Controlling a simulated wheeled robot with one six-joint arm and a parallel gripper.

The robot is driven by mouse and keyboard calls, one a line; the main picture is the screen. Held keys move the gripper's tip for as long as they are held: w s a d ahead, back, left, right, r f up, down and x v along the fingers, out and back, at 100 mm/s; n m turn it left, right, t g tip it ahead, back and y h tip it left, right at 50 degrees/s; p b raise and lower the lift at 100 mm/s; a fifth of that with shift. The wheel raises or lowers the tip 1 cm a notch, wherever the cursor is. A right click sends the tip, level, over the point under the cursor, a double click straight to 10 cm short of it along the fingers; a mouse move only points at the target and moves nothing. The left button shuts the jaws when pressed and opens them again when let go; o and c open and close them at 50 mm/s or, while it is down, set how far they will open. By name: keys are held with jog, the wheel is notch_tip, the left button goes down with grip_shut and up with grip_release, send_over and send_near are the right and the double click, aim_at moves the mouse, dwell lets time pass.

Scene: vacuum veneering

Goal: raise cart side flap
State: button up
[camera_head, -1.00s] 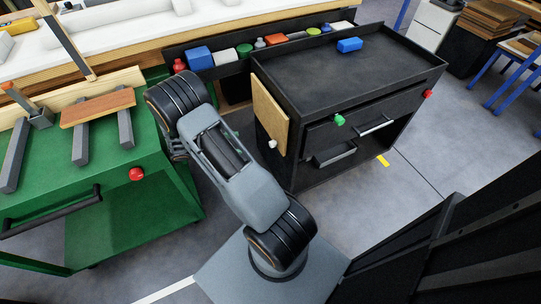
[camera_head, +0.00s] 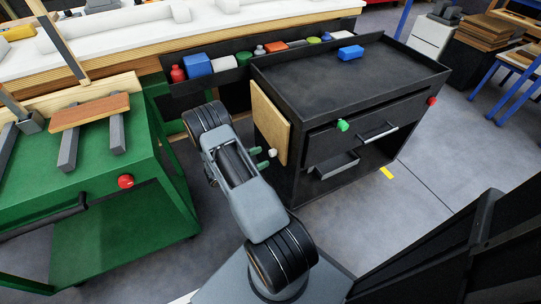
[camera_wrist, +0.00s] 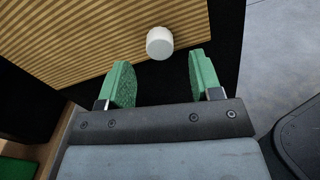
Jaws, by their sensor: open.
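The black cart (camera_head: 345,85) stands right of centre in the head view. Its side flap (camera_head: 268,122), a light wooden panel, hangs down along the cart's left side. A white knob (camera_head: 272,153) sits near the flap's lower edge. My gripper (camera_head: 256,158) has green fingers and is just left of the knob. In the wrist view the flap (camera_wrist: 100,45) fills the upper left. The knob (camera_wrist: 159,43) shows just beyond the fingertips, roughly between them. My gripper (camera_wrist: 160,72) is open and empty there, with the knob apart from both fingers.
A green cart (camera_head: 125,215) with a red knob (camera_head: 125,181) stands on the left. A narrow black tray (camera_head: 205,92) with bottles and boxes runs behind the black cart. A blue box (camera_head: 350,52) lies on the cart top.

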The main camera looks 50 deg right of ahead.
aim_at(270, 154)
jog(key=shift+b+x, duration=0.3)
jog(key=shift+x, duration=2.1)
jog(key=shift+w, duration=0.1)
grip_shut()
